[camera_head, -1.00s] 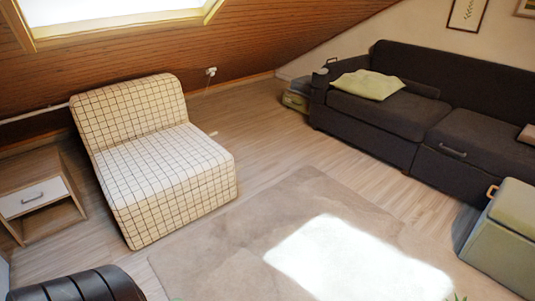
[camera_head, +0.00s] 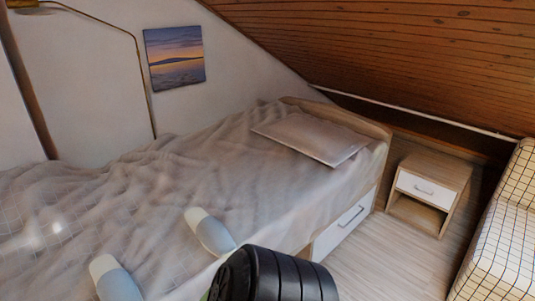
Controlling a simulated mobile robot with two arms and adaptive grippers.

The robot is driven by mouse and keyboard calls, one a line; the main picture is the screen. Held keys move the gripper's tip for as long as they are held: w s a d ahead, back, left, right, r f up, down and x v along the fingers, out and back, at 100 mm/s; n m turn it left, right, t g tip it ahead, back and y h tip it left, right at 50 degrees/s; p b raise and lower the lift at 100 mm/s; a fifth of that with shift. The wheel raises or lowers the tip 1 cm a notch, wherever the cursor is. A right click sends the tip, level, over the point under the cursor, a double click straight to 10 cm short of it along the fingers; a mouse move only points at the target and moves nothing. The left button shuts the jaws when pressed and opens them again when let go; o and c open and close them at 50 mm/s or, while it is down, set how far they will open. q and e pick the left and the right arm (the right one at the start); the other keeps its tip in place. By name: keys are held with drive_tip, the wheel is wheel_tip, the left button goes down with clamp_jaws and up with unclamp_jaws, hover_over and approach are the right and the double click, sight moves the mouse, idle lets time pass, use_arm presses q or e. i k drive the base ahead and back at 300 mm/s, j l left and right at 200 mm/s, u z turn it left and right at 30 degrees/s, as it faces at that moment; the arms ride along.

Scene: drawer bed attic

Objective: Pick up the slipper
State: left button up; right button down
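Two pale, rounded, slipper-shaped things show at the bottom left of the head view, over the bed. The farther slipper (camera_head: 211,233) shows a cream end and a blue-grey end, near the bed's front side. The nearer slipper (camera_head: 117,281) has the same colours and is cut off by the bottom edge. They are apart and point the same way. Neither of my grippers is in view.
The bed (camera_head: 235,165) has a rumpled grey-beige cover, a pillow (camera_head: 312,137) and a drawer (camera_head: 343,222). A black ribbed object (camera_head: 275,277) blocks the bottom middle. A nightstand (camera_head: 430,188) and checked chair (camera_head: 503,235) stand right. Floor (camera_head: 385,255) shows between.

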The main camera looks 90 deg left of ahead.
sight(212, 234)
drive_tip(key=u, duration=3.25)
